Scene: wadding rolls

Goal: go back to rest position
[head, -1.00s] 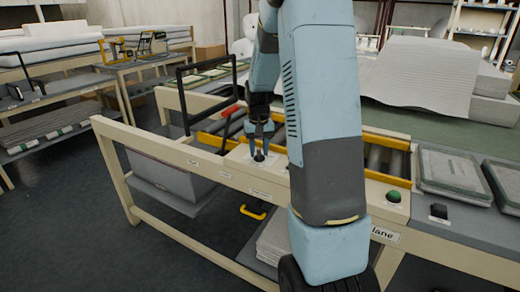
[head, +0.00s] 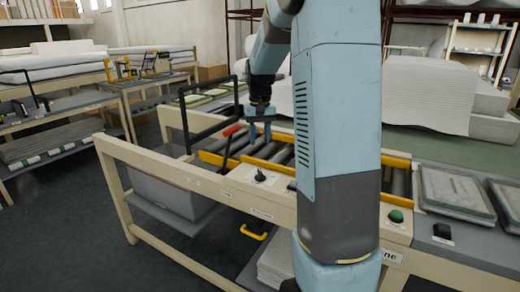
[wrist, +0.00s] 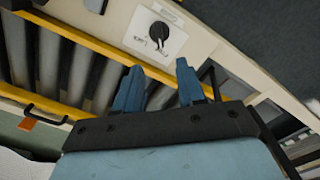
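My gripper (head: 260,134) hangs fingers down above the roller section of the workbench, just behind the black rotary knob (head: 260,176). In the wrist view its two blue fingers (wrist: 158,88) are apart with nothing between them. The knob, on its white label plate, also shows in the wrist view (wrist: 159,33), beyond the fingertips and not touched by them. My arm's blue and dark grey links cover part of the bench in the head view.
A green button (head: 396,216) is on the front rail at right, near grey trays (head: 455,190). Rollers (head: 275,152) lie between yellow rails.

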